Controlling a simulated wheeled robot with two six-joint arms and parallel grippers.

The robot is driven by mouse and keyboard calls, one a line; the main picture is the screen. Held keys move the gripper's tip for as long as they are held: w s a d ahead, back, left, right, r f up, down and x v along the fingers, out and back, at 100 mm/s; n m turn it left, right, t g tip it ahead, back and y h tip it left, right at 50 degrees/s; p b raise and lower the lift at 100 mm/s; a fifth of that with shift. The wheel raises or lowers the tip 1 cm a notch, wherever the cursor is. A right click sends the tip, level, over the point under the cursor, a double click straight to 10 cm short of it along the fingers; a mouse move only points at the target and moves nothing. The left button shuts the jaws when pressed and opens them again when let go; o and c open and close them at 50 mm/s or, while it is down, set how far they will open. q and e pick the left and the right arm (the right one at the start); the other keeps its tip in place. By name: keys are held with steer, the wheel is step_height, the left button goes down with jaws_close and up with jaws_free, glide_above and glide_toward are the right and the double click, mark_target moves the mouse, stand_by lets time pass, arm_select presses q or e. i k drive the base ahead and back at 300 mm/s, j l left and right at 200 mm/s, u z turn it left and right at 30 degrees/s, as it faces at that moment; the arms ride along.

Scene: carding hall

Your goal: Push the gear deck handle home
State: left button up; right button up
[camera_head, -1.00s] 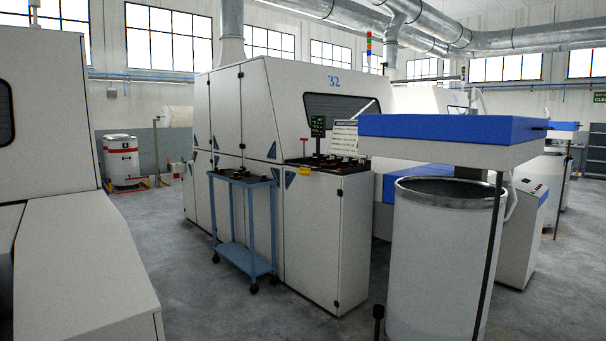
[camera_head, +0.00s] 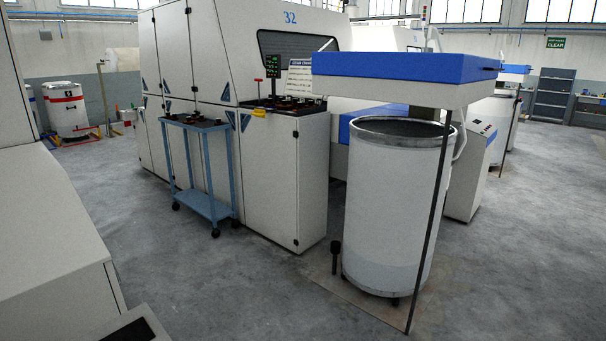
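The gear deck (camera_head: 283,105) is the dark top of a white cabinet (camera_head: 284,180) on the front of the machine marked 32 (camera_head: 290,18). Small dark parts sit on it, too small to tell apart. A red-topped handle (camera_head: 258,81) stands up at the deck's left end, and a yellow piece (camera_head: 259,112) is at the deck's front left edge. I cannot tell which of these is the task's handle. Neither of my grippers is in view.
A blue trolley (camera_head: 205,200) with dark parts on top stands left of the cabinet. A large white can (camera_head: 395,210) under a blue-topped head (camera_head: 400,68) and a thin dark post (camera_head: 430,230) stand at right. Grey floor (camera_head: 200,275) in front is clear. White casing (camera_head: 45,220) fills the left.

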mark_target(258, 112)
steer(key=i+l+z, duration=0.1)
steer(key=i+l, duration=1.2)
steer(key=i, duration=0.2)
steer(key=i+j+z, duration=0.3)
steer(key=i+j, duration=1.4)
steer(key=j, duration=0.1)
